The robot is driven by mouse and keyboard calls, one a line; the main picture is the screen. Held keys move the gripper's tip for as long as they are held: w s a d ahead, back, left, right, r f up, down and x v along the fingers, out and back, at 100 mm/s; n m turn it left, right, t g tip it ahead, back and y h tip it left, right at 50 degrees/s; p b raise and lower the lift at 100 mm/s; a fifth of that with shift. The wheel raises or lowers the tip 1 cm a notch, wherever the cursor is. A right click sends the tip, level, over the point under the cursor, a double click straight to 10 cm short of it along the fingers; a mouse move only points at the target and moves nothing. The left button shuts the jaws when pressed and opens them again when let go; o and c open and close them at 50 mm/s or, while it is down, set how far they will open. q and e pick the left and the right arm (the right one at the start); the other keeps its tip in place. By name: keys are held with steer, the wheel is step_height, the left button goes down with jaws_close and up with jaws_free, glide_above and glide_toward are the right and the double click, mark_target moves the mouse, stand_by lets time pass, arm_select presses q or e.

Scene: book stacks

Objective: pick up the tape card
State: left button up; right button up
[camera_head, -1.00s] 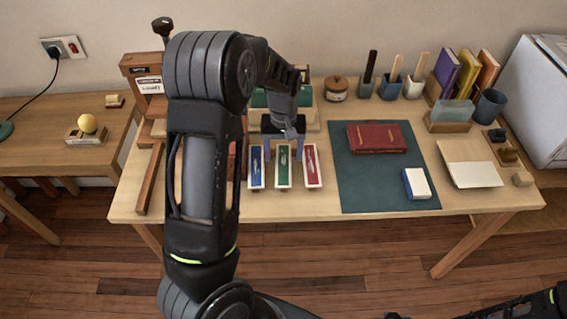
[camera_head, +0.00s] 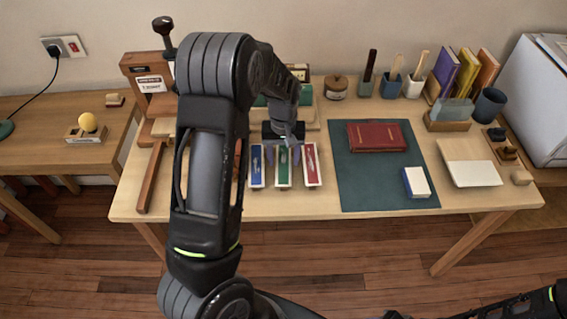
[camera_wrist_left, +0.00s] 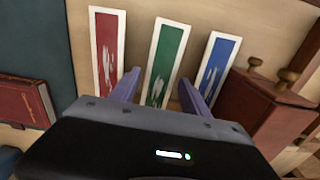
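Three white-framed strips with pale markings lie side by side near the table's front edge: blue (camera_head: 257,167), green (camera_head: 283,171) and red (camera_head: 311,164). I cannot tell which one is called the tape card. The wrist view shows red (camera_wrist_left: 106,50), green (camera_wrist_left: 166,55) and blue (camera_wrist_left: 217,62). My left gripper (camera_head: 283,156) is open above the green strip, also in the left wrist view (camera_wrist_left: 159,76). Its fingers are on either side of the green strip, in the gaps beside red and blue. Nothing is visibly gripped. My right gripper is not visible.
A green mat (camera_head: 360,190) with a red book (camera_head: 377,137) and a blue-white block (camera_head: 416,183) lies to the right. A wooden press (camera_head: 147,80) stands at the back left. A dark red box (camera_wrist_left: 262,105) stands beside the blue strip.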

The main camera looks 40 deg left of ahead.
mark_target(284, 163)
arm_select(q)
steer(key=c, duration=1.1)
step_height(284, 163, up, 10)
steer(key=shift+r+b, duration=0.1)
steer(key=shift+b, duration=0.4)
